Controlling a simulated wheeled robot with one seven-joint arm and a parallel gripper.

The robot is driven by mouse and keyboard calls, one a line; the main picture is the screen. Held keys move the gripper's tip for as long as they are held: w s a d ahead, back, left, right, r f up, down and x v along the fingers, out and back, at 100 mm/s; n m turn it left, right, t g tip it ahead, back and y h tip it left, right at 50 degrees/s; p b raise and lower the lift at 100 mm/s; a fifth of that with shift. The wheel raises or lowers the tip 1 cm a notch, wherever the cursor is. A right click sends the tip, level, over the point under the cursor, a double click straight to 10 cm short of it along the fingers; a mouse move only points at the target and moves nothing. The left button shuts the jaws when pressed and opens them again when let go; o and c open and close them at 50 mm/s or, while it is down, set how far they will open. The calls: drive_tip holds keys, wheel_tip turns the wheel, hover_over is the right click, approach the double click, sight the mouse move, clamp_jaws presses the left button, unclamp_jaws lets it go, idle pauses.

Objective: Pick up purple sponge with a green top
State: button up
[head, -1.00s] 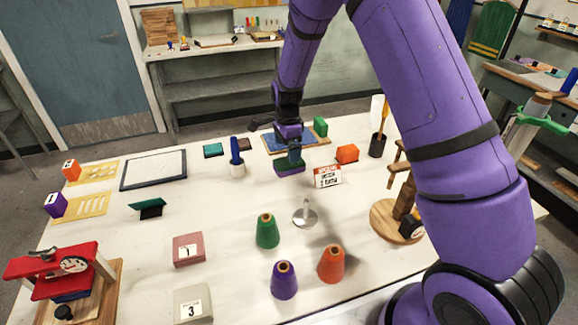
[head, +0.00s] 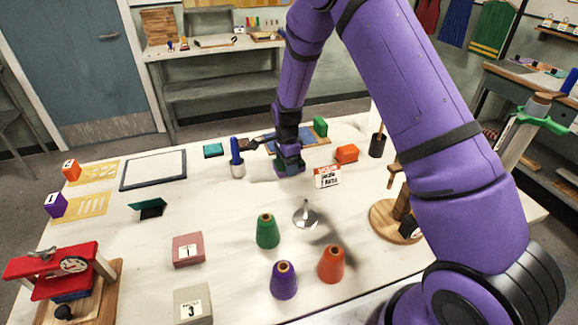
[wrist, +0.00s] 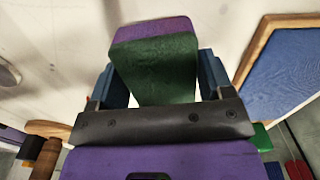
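The purple sponge with a green top (wrist: 153,68) fills the upper middle of the wrist view. Its green face is towards the camera and a purple strip shows along the far edge. My gripper (wrist: 157,75) has its two blue fingers on either side of the sponge. Thin pale gaps show between the sponge and both fingers near the palm, so it looks open. In the head view the sponge (head: 290,168) is under my gripper (head: 290,157), in front of the blue board. Its contact with the table is hard to make out there.
A blue wood-edged board (head: 312,140) with a green block (head: 320,126) is close behind. An orange block (head: 346,153) and a numbered card (head: 327,177) stand to the right. Coloured cones (head: 267,231) stand in front.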

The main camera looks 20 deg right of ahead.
drive_tip(key=c, duration=0.4)
drive_tip(key=shift+c, duration=0.2)
drive_tip(key=shift+r, duration=0.45)
drive_tip(key=r, duration=0.2)
drive_tip(key=shift+s+a+r, duration=0.35)
drive_tip(key=shift+r, duration=0.05)
drive_tip(key=s+a, duration=0.3)
drive_tip(key=s, duration=0.1)
drive_tip(key=s+a+r, duration=0.1)
drive_tip(key=s+a, duration=0.2)
drive_tip(key=s, duration=0.1)
drive_tip(key=s+a, duration=0.3)
drive_tip(key=shift+s+a+r, duration=0.15)
drive_tip(key=shift+s+a, duration=0.05)
drive_tip(key=shift+s, duration=0.2)
